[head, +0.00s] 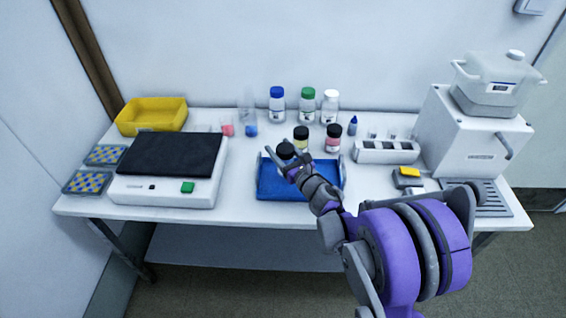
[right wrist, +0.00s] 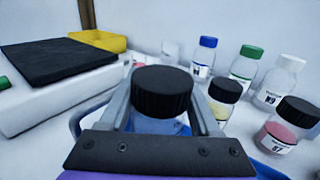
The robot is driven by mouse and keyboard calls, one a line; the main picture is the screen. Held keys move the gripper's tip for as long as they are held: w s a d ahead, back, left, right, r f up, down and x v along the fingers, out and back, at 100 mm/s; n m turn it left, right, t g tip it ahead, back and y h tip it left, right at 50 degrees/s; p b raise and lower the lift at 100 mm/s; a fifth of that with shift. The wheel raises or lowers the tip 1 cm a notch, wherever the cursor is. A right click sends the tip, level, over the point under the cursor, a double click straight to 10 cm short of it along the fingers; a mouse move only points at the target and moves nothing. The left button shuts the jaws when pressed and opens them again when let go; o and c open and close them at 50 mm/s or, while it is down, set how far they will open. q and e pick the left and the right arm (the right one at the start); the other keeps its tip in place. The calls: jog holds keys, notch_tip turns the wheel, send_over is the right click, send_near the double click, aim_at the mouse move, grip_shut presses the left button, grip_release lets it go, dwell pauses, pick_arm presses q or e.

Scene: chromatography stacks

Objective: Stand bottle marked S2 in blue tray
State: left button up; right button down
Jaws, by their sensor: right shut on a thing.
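My right gripper (head: 288,160) is shut on a black-capped bottle (head: 285,151) above the back left part of the blue tray (head: 270,190). In the right wrist view the bottle's black cap (right wrist: 162,90) shows between the two fingers, with a pale bluish body under it. Its label is hidden, so I cannot read its mark. I cannot tell whether its base touches the tray. Part of the tray's blue rim (right wrist: 76,124) shows in the wrist view. My left gripper is not in view.
Behind the tray stand a yellowish black-capped bottle (head: 301,138) and a pink one marked S7 (head: 333,139). Blue-, green- and white-capped bottles (head: 308,104) stand farther back. A black-topped device (head: 165,170) is left, a white rack (head: 385,152) right. The tray's front is clear.

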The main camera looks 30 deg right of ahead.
jog(key=shift+s+f+b, duration=0.1)
jog(key=shift+f+b, duration=0.3)
jog(key=shift+f, duration=1.45)
jog(key=shift+f, duration=0.2)
jog(key=shift+c, duration=0.5)
grip_release()
jog(key=shift+r, duration=0.1)
